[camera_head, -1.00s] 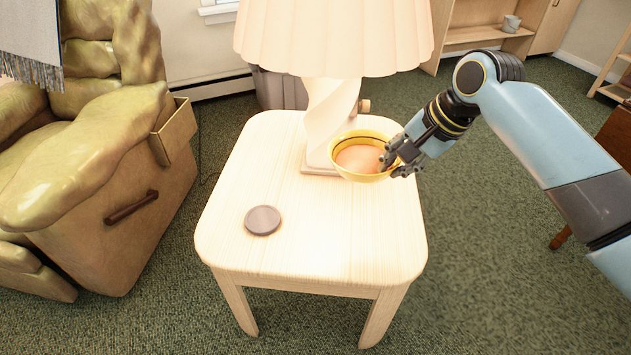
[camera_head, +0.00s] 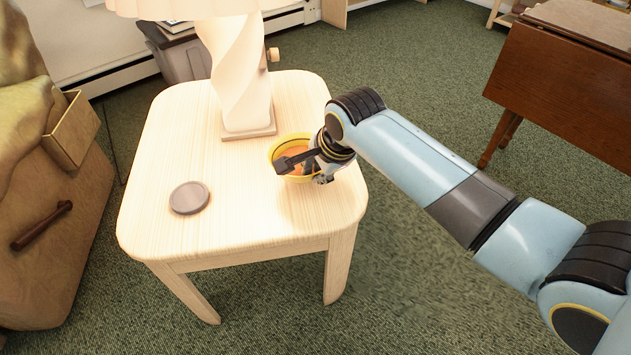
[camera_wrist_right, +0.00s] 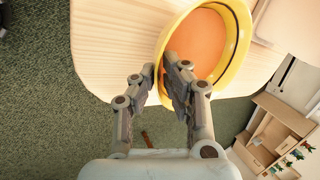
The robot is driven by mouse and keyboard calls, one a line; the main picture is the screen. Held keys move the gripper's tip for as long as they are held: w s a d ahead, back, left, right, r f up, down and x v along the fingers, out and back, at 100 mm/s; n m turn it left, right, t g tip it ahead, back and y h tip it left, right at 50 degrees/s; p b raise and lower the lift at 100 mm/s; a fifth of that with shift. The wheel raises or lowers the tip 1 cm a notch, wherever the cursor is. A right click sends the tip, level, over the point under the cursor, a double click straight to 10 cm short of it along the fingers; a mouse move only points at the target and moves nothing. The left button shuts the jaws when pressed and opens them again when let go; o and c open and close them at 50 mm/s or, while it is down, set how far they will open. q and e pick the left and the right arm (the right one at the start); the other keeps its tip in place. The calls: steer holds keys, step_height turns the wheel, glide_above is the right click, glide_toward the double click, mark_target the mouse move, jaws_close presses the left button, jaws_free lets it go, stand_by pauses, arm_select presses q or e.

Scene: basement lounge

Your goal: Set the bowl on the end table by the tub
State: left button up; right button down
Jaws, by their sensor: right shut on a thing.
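The yellow bowl (camera_head: 284,149), orange inside with a dark line near its rim, is over the right part of the pale wooden end table (camera_head: 240,213), in front of the lamp's base. My right gripper (camera_head: 305,168) is shut on its near right rim. In the right wrist view, one finger of the gripper (camera_wrist_right: 158,75) is inside the bowl (camera_wrist_right: 203,48) and the other outside. I cannot tell whether the bowl's underside touches the tabletop. A grey tub (camera_head: 184,58) stands on the floor behind the table. My left gripper is out of view.
A white twisted lamp (camera_head: 240,75) stands at the back of the tabletop. A dark round coaster (camera_head: 189,197) lies at the front left. The tabletop's front middle is bare. A recliner (camera_head: 50,230) is at left, a brown drop-leaf table (camera_head: 560,85) at upper right.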

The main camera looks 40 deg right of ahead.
step_height(320, 180, down, 4)
steer(key=shift+s+f+b, duration=0.1)
steer(key=shift+b, duration=0.85)
steer(key=c, duration=1.4)
jaws_free()
steer(key=shift+c, duration=0.2)
steer(key=p+v, duration=0.5)
steer(key=v, duration=0.7)
steer(key=s+d+f+n+g, duration=0.1)
steer(key=s+f+n, duration=0.4)
steer(key=f, duration=0.5)
steer(key=s+d+f+n+g, duration=0.1)
steer(key=s+f+n, duration=0.2)
steer(key=s+f, duration=0.55)
steer(key=s+f+n+g, duration=0.1)
steer(key=s+f+n, duration=0.4)
steer(key=s, duration=0.8)
steer(key=s+f+n+g, duration=0.1)
steer(key=s+f+n, duration=0.5)
steer(key=s+f, duration=0.3)
steer(key=s, duration=0.4)
steer(key=shift+s+d+g+h, duration=0.3)
steer(key=shift+d, duration=0.05)
